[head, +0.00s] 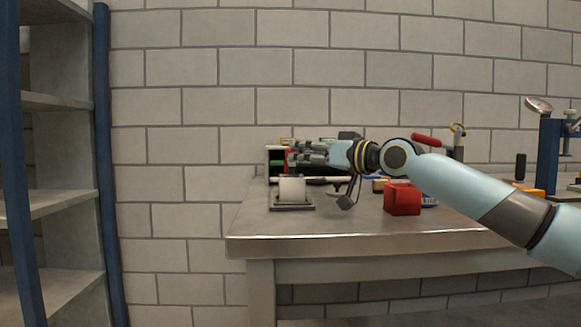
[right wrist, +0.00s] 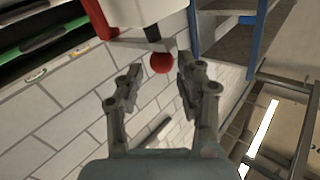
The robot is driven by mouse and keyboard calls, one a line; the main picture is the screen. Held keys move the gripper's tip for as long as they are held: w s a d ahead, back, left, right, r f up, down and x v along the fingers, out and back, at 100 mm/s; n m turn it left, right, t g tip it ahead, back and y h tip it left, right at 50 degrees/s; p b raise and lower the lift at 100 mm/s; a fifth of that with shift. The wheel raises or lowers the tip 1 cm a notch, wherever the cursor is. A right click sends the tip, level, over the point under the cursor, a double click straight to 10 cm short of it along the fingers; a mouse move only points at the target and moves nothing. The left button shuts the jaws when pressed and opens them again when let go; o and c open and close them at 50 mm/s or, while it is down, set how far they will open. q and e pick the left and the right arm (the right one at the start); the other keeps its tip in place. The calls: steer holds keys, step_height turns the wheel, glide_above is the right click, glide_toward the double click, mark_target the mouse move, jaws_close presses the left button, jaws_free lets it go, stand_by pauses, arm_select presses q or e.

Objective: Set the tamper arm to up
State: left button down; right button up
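The tamper looks to be the small pale box (head: 292,189) on a dark base plate, near the left end of the bench. In the right wrist view a pale housing (right wrist: 145,12) at the top bears a short dark arm (right wrist: 153,33) that ends in a red ball knob (right wrist: 161,62). The knob shows between my fingertips, with a gap to each; its depth is hard to judge. My right gripper (head: 305,154) points left just above and behind the box; it is open and empty in the right wrist view (right wrist: 158,78). In the head view the arm and knob cannot be made out.
A dark rack (head: 275,161) with coloured items stands behind the gripper. A red block (head: 402,199) sits under my right forearm. A blue press (head: 548,155) stands at the right. A shelf unit (head: 60,205) is at the left. The bench's front left (head: 255,222) is clear.

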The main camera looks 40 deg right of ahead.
mark_target(296, 152)
steer(key=shift+b+x, duration=0.35)
steer(key=shift+x, duration=1.8)
steer(key=shift+s+r, duration=0.1)
steer(key=c, duration=0.7)
steer(key=shift+a, duration=0.1)
jaws_close()
steer(key=shift+w+f, duration=0.25)
